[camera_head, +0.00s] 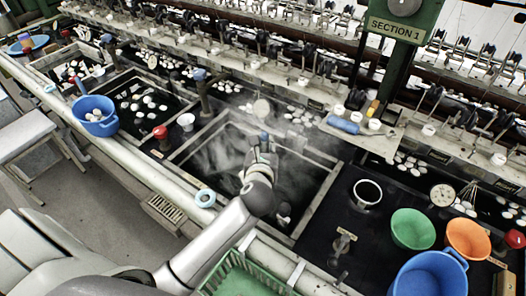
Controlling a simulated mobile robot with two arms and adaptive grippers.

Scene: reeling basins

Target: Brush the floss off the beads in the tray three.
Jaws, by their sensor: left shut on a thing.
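My left gripper (262,151) is over the steaming dark basin (322,160) in the middle. Steam blurs the water. A small pale object (284,209) shows low in this basin, in front of the gripper. White beads (146,100) float in the basin to the left. No number marks tray three. My right gripper is not in view.
A blue bucket (96,122) of white beads stands on the left edge. Green (412,229), orange (467,239) and blue (430,275) bowls stand at the right. A green crate (245,277) is at the front. Reeling machinery runs along the back.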

